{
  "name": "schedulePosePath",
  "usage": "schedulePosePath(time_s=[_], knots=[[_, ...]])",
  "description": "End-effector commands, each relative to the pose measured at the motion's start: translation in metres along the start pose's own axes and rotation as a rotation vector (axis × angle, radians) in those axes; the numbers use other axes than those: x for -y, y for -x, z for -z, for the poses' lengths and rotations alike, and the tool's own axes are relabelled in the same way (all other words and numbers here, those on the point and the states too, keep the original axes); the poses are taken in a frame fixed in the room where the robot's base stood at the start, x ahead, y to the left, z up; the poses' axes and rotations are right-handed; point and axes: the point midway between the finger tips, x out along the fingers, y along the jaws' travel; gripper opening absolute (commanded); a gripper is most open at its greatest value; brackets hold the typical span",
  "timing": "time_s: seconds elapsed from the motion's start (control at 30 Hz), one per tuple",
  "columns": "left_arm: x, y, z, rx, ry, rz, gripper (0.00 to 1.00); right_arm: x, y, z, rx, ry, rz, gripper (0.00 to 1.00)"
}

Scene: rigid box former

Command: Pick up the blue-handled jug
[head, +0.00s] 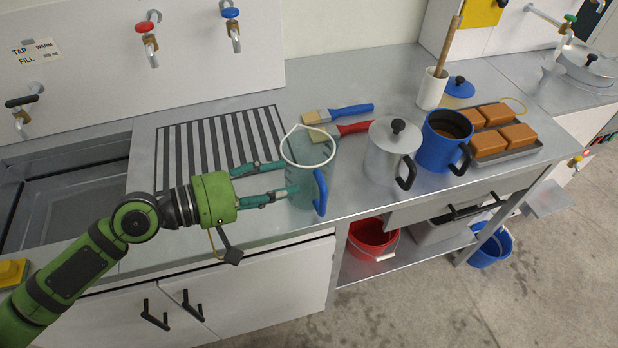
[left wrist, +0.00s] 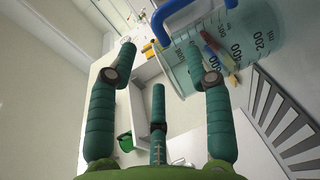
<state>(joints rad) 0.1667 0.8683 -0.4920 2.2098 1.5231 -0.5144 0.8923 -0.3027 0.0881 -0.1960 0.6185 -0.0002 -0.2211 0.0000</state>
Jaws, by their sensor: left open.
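The blue-handled jug (head: 312,172) is a clear measuring jug with a white rim, upright near the counter's front edge. Its blue handle (head: 321,193) faces the front. My left gripper (head: 287,178) is open and empty, its fingers reaching from the left to the jug's side. One finger is toward the back, the other near the handle side; whether they touch the jug I cannot tell. In the left wrist view the jug (left wrist: 254,45) is at top right, past the right finger of my open gripper (left wrist: 160,48), its handle (left wrist: 181,10) at the top edge. My right gripper is not in view.
Two brushes, blue-handled (head: 350,110) and red-handled (head: 353,127), lie behind the jug. A metal pot (head: 385,160), a blue pot (head: 440,150) and a tray (head: 512,154) of orange-brown blocks stand to the right. A sink (head: 60,195) and striped drainer are left.

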Motion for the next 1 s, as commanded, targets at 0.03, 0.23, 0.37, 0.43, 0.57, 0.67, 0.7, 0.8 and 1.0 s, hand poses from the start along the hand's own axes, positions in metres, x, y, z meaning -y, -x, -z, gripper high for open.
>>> schedulePosePath(time_s=[0.03, 0.23, 0.37, 0.43, 0.57, 0.67, 0.7, 0.8, 1.0], knots=[[-0.003, -0.004, 0.001, 0.0, 0.006, -0.005, 0.51, 0.0, 0.004, 0.001, -0.001, 0.0, 0.0, 0.4], [-0.005, -0.023, -0.001, 0.002, 0.003, -0.005, 0.51, 0.002, 0.013, 0.002, -0.002, 0.001, 0.004, 0.4], [-0.006, -0.043, -0.001, 0.002, 0.004, -0.005, 0.51, 0.005, 0.023, 0.004, -0.004, 0.0, 0.007, 0.4], [-0.004, -0.054, 0.0, 0.002, 0.004, -0.004, 0.51, 0.007, 0.026, 0.005, -0.005, 0.0, 0.01, 0.4], [-0.003, -0.066, -0.001, 0.001, 0.001, -0.003, 0.51, 0.012, 0.029, 0.007, -0.008, -0.001, 0.017, 0.4], [-0.001, -0.068, -0.001, 0.001, 0.001, 0.0, 0.51, 0.013, 0.029, 0.008, -0.009, 0.0, 0.017, 0.4], [0.0, -0.068, -0.001, 0.001, 0.0, 0.0, 0.51, 0.013, 0.028, 0.008, -0.009, 0.0, 0.017, 0.4], [0.0, -0.068, -0.001, 0.001, 0.0, 0.0, 0.51, 0.012, 0.028, 0.008, -0.009, 0.0, 0.016, 0.4], [0.001, -0.068, -0.001, 0.002, 0.0, 0.001, 0.0, 0.009, 0.028, 0.008, -0.009, 0.001, 0.013, 0.4]])
